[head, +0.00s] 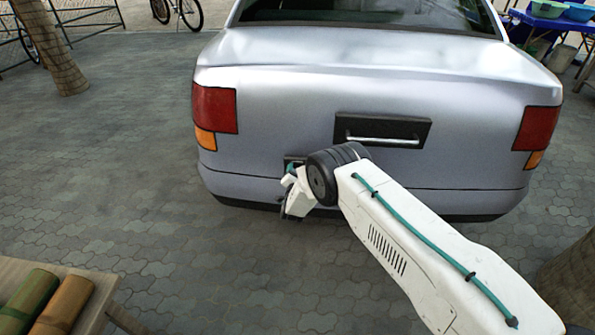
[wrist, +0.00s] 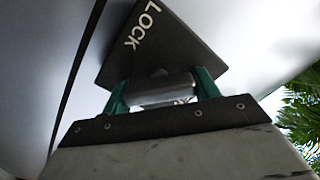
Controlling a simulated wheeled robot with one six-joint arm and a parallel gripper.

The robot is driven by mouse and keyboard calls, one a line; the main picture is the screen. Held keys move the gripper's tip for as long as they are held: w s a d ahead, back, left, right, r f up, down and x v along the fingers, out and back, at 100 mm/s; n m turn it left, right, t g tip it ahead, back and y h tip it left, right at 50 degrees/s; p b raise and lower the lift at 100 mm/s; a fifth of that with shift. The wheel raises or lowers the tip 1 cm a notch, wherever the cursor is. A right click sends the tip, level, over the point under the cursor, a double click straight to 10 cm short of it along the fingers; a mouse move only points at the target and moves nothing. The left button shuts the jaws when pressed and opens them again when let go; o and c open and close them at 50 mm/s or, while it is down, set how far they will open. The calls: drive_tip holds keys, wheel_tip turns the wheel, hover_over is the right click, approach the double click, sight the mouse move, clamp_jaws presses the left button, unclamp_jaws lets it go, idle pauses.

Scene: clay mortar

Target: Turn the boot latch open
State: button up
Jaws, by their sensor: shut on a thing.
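The boot latch is a dark plate (wrist: 165,45) lettered LOCK with a silver metal bar (wrist: 162,90) in front of it. In the wrist view the plate sits tilted, one corner down. In the head view only a dark edge of the plate (head: 293,159) shows low on the car's rear, left of centre. My gripper (head: 290,171) is there, partly hidden by my wrist. In the wrist view its green fingers (wrist: 163,97) are shut on the silver bar, one at each end. The silver car (head: 270,110) has its boot lid down.
A recessed black panel with a silver handle bar (head: 383,140) is on the car's rear, right of my wrist. A wooden table (head: 97,300) with rolled items stands at front left. A tree trunk (head: 570,280) is at the right edge. Paving (head: 110,170) to the left is clear.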

drive_tip(key=m, duration=0.5)
drive_tip(key=shift+d+f+m, duration=0.1)
drive_tip(key=shift+f+m, duration=0.1)
drive_tip(key=shift+m, duration=0.1)
drive_tip(key=shift+f+m, duration=0.15)
drive_tip(key=shift+m, duration=2.05)
drive_tip(key=o, duration=1)
drive_tip(key=s, duration=0.8)
drive_tip(key=shift+w, duration=0.1)
